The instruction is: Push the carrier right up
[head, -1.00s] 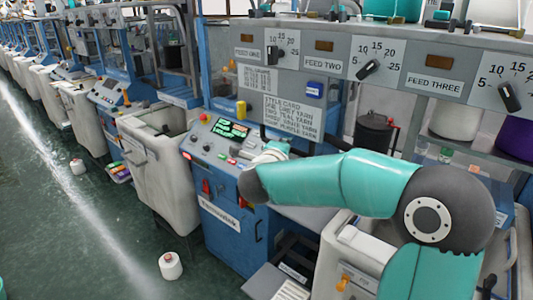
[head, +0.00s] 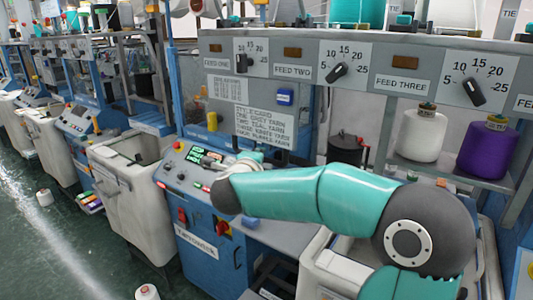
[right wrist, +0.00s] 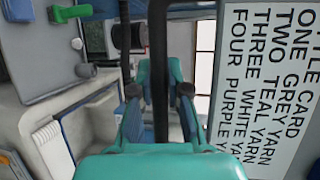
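A dark bar (right wrist: 160,60) runs upright through the middle of the right wrist view. It may be part of the carrier, but I cannot tell; no carrier stands out clearly in either view. My right gripper (right wrist: 161,85) has its two fingers apart, with the bar appearing between them. Whether they touch it is not clear. In the head view my right arm reaches in from the right, and its gripper (head: 250,158) is over the machine bed beside the control panel (head: 193,165), partly hidden by its wrist. My left gripper is out of view.
The style card (head: 263,127) hangs just behind my right gripper. Above it is a panel of feed dials (head: 337,72). White (head: 421,135) and purple (head: 487,150) yarn cones stand on the right shelf.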

